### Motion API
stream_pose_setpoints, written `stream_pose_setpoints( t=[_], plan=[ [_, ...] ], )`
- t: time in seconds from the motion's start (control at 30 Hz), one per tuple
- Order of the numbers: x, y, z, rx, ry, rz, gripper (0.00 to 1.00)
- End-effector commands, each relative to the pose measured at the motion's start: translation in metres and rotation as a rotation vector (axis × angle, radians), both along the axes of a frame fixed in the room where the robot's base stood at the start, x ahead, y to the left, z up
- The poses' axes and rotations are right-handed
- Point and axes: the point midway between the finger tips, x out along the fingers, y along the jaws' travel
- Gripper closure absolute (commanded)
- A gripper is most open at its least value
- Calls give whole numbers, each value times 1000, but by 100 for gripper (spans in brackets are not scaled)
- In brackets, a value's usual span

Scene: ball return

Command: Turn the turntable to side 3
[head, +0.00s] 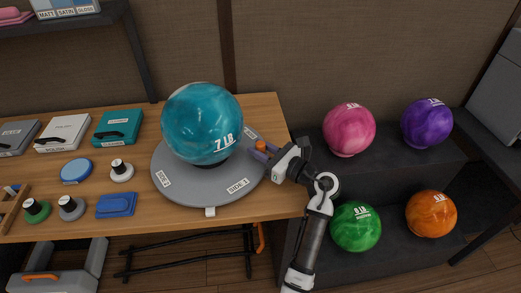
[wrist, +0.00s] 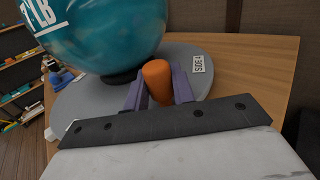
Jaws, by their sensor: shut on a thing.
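The grey turntable (head: 195,190) lies on the wooden table with a teal bowling ball (head: 195,120) marked 7 LB on a dark ring at its middle. A "SIDE 1" label (head: 237,186) faces the front, near a small white marker (head: 210,212) at the table edge. Another label (head: 164,178) is on the left of the disc, too small to read surely. An orange peg (wrist: 157,82) stands at the turntable's right rim. My gripper (head: 262,151) is shut on this peg, its purple fingers on both sides in the wrist view. A further label (wrist: 198,64) lies beyond the peg.
Pink (head: 349,129), purple (head: 427,122), green (head: 356,227) and orange (head: 431,214) balls sit on dark shelves at right. Boxes, a blue disc (head: 76,170), knobbed pucks and a blue cloth (head: 116,204) lie left of the turntable.

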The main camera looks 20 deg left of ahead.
Motion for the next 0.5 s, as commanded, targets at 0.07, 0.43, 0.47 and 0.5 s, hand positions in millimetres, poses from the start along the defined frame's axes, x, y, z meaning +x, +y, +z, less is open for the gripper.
stream_pose_setpoints(
  t=[0.07, 0.43, 0.47, 0.5],
  plan=[
    [1, 0, 0, 1, -1, -2, 100],
    [0, 0, 0, 0, -1, 0, 55],
    [0, 0, 0, 0, -1, 0, 55],
    [0, 0, 0, 0, -1, 0, 55]
  ],
)
